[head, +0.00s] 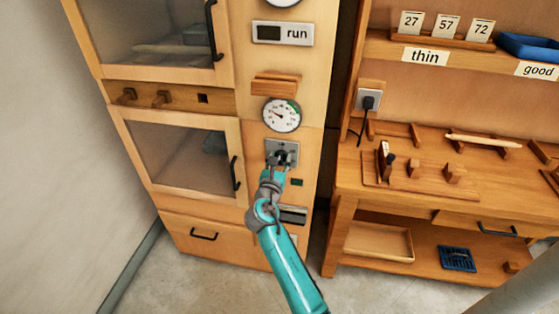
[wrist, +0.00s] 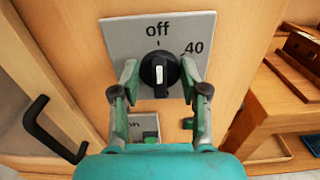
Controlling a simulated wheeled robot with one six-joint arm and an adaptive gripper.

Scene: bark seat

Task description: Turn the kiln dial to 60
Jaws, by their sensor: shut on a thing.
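The kiln dial is a black round knob with a white pointer stripe; in the wrist view the dial (wrist: 160,88) sits on a grey plate (wrist: 118,35). The plate reads "off" at the top and "40" at upper right; other marks are hidden. The white stripe stands about upright, toward "off". My gripper (wrist: 160,75) has one finger on each side of the dial and is shut on it. In the head view my gripper (head: 275,162) covers most of the dial, and the plate (head: 294,148) shows around it.
A round gauge (head: 282,114) is above the plate, below a wooden ledge (head: 276,84). A black door handle (head: 235,173) is to the left. A workbench (head: 345,195) with wooden fixtures stands close on the right. A small green part (head: 297,183) sits below the plate.

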